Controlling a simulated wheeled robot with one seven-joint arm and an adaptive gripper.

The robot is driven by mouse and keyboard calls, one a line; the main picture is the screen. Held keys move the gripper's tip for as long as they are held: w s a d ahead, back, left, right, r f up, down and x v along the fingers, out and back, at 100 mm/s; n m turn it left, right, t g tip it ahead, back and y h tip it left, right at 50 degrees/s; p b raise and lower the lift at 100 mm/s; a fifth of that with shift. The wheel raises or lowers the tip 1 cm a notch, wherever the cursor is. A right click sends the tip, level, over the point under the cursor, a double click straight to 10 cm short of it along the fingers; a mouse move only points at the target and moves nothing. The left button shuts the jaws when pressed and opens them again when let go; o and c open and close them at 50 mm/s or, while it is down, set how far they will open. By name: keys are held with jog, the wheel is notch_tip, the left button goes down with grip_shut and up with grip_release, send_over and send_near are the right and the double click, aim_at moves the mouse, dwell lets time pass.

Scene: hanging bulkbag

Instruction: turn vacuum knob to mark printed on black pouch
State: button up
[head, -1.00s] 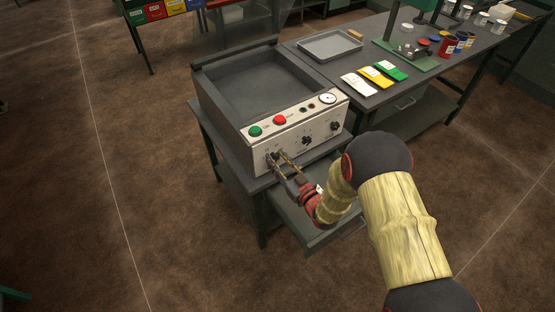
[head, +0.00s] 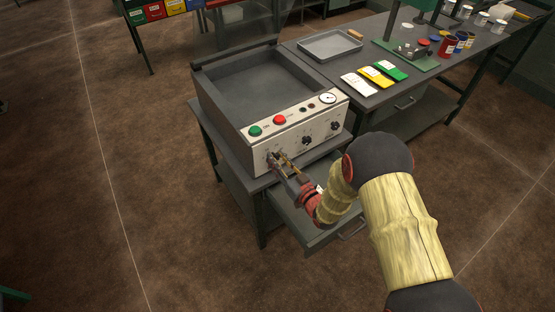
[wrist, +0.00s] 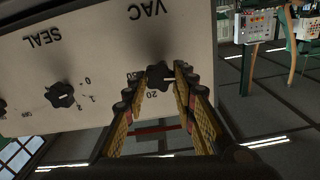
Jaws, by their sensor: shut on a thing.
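The vacuum knob (wrist: 158,74) is black and lobed with a pale pointer line, below the upside-down "VAC" lettering in the wrist view. Numbers such as 20 are printed around it, partly covered by the fingers. My gripper (wrist: 160,82) is closed on this knob, one yellow-padded finger on each side. In the head view my gripper (head: 273,159) reaches the lower left of the machine's white front panel (head: 290,135), hiding most of the knob. White, yellow and green pouches (head: 376,77) lie on the bench; I cannot make out a black pouch.
The "SEAL" knob (wrist: 60,94) is beside the vacuum knob. Green (head: 255,131) and red (head: 280,119) buttons and a round gauge (head: 328,98) sit higher on the panel. An open drawer (head: 322,240) is below my arm. A grey tray (head: 330,45) stands on the bench.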

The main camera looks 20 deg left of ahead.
jog(key=m, duration=0.5)
jog(key=shift+w+m, duration=0.1)
jog(key=shift+m, duration=0.2)
jog(key=m, duration=0.5)
jog(key=shift+w+d+f+p, duration=0.1)
jog(key=shift+p, duration=0.25)
jog(key=m+p, duration=0.1)
jog(key=m, duration=0.4)
jog(key=shift+f+m, duration=0.1)
jog(key=shift+m, duration=0.3)
jog(key=m, duration=0.2)
jog(key=m+p, duration=0.1)
jog(key=m, duration=0.2)
jog(key=shift+f+m, duration=0.2)
jog(key=shift+m, duration=0.1)
jog(key=o, duration=1.2)
jog(key=shift+c, duration=0.2)
jog(key=shift+o, duration=0.2)
jog(key=shift+d, duration=0.1)
